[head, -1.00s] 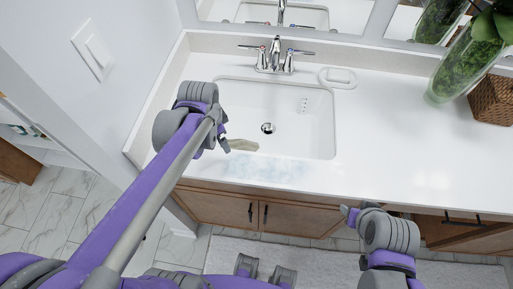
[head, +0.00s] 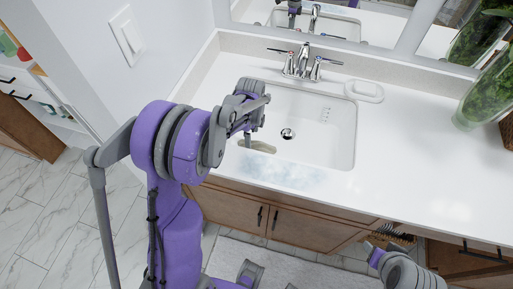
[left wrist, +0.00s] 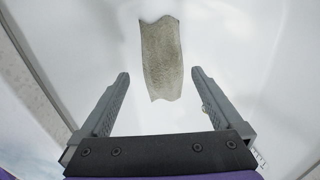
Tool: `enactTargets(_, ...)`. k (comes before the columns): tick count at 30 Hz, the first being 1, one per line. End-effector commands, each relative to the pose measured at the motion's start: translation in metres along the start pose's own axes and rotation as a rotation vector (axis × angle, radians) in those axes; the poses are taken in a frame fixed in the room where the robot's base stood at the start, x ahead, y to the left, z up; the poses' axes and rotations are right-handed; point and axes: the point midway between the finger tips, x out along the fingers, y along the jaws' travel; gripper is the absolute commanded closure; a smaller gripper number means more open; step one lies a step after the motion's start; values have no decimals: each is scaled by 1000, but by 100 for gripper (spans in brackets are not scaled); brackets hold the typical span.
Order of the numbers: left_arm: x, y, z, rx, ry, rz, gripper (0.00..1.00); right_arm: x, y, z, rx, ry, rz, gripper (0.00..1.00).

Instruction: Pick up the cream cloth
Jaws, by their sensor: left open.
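The cream cloth (head: 262,147) lies in the white sink basin (head: 345,140), at its front left. In the left wrist view the cloth (left wrist: 161,58) is a rumpled grey-beige strip, just ahead of and between my fingertips. My left gripper (head: 247,138) hangs over the left side of the basin, beside the cloth. In the left wrist view the left gripper (left wrist: 160,74) is open, with nothing between its fingers. My right gripper (head: 378,245) is low at the right, in front of the cabinet; its jaws do not show clearly.
A brown bristled thing (head: 392,233) shows at the right arm's end; I cannot tell whether it is held. The faucet (head: 303,62) stands behind the basin, a soap dish (head: 364,91) right of it. Pale blue smudges (head: 285,174) mark the counter's front. A plant vase (head: 488,100) stands far right.

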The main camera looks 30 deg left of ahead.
Motion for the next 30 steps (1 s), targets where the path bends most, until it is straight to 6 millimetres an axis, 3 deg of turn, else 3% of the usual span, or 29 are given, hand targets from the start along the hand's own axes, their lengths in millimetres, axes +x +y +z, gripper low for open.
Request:
enactTargets(12, 50, -5, -1, -1, 0, -1, 0, -2, 0, -2, 0, 1, 0, 50)
enactTargets(20, 52, -5, -1, -1, 0, -1, 0, -2, 0, -2, 0, 1, 0, 50)
enactTargets(30, 52, -5, -1, -1, 0, -1, 61, -2, 0, -2, 0, 1, 0, 50)
